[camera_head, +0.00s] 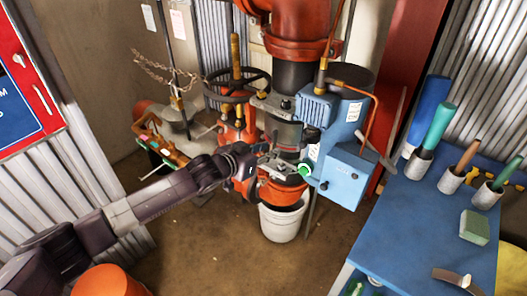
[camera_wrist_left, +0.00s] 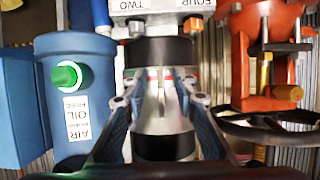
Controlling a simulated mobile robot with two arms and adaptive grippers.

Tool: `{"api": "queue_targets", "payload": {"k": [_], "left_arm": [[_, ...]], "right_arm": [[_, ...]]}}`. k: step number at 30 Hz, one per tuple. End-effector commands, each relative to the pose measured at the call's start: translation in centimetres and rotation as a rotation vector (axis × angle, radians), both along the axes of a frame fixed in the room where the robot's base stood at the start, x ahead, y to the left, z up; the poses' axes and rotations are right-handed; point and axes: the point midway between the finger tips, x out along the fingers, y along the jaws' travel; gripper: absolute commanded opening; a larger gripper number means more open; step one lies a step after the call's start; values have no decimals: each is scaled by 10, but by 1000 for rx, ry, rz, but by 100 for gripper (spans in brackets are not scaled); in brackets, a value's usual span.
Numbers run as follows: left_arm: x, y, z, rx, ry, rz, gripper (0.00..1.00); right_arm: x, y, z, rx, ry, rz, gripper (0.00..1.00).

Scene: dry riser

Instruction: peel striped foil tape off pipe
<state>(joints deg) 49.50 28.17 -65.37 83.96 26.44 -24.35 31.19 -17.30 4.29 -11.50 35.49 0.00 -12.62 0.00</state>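The upright pipe (camera_head: 286,133) stands in the middle of the head view, dark with a grey band, below the red flanged fitting. In the left wrist view it shows black bands (camera_wrist_left: 160,52) above and below a shiny silver section (camera_wrist_left: 160,112). This section looks like the foil; its stripes are not clear, though small red marks show near its top. My left gripper (camera_wrist_left: 160,82) is open, with one finger on each side of the silver section. I cannot tell whether the tips touch it. It reaches the pipe from the left (camera_head: 281,166). My right gripper is not in view.
A blue housing (camera_head: 346,178) with a green-ringed port stands close right of the pipe. A dark handwheel (camera_head: 238,86) is at its left. A white bucket (camera_head: 283,221) stands below. A blue table (camera_head: 425,228) with tools in holders is at the right.

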Motion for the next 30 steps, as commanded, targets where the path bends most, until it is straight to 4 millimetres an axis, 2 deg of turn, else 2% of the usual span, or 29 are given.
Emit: {"api": "queue_targets", "payload": {"k": [6,13,17,18,20,30], "left_arm": [[0,0,0,0,0,0,25],[0,0,0,0,0,1,0],[0,1,0,0,0,1,0],[0,1,0,0,0,1,4],[0,1,0,1,1,1,0],[-1,1,0,1,1,1,0]], "right_arm": [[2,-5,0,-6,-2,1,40],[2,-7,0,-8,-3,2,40],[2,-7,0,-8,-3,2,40],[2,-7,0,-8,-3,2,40],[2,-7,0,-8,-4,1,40],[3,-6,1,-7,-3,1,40]]}}
